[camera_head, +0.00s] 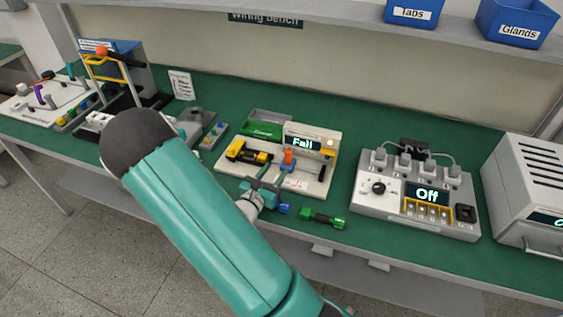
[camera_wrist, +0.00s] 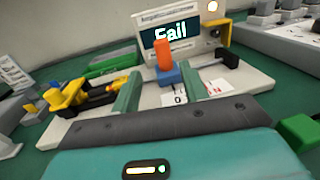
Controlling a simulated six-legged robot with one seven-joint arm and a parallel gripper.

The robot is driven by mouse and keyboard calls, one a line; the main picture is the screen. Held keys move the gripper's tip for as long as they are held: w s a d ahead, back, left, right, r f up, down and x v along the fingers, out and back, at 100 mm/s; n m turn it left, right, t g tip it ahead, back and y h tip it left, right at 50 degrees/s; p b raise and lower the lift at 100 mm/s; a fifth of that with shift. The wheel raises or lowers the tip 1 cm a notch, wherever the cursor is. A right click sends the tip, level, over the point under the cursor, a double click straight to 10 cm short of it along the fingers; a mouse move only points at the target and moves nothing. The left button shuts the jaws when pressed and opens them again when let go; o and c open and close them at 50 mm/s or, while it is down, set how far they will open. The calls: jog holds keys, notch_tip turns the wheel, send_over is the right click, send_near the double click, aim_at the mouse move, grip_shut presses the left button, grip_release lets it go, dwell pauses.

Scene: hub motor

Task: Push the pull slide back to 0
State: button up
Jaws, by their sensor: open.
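The pull slide is a blue block (camera_wrist: 168,76) with an upright orange post (camera_wrist: 163,53), on the tester's pale base. The post also shows in the head view (camera_head: 288,157). A white label reading 0 (camera_wrist: 179,99) lies just in front of the block, and a label with red marks (camera_wrist: 214,88) lies to its right. My gripper (camera_head: 266,188) is open at the front of the tester. In the wrist view its two teal fingers (camera_wrist: 163,83) stand apart, with the slide seen between and beyond them. I cannot tell whether they touch it. The display (camera_head: 302,142) reads "Fail".
A yellow-and-black clamp (camera_head: 249,152) sits left on the tester base. A blue part (camera_head: 284,209) and a green-and-black part (camera_head: 322,217) lie on the bench in front. Green bench top is clear between the tester and that box.

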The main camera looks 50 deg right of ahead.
jog(key=v, duration=0.4)
jog(key=shift+a, duration=0.2)
dwell(0.3)
jog(key=shift+s+r+m+g, duration=0.15)
jog(key=shift+r+m+g, duration=0.15)
jog(key=shift+m, duration=0.1)
jog(key=s+a+r+m+g+y, duration=0.7)
jog(key=r+m, duration=0.1)
jog(key=m, duration=0.5)
jog(key=s+a+r+m+t+y, duration=0.2)
jog(key=a+r+m+t+y, duration=0.5)
jog(key=a+r, duration=0.8)
jog(key=a+t+y, duration=0.1)
jog(key=a+y, duration=0.2)
jog(key=shift+a+t, duration=0.25)
jog(key=shift+t, duration=0.05)
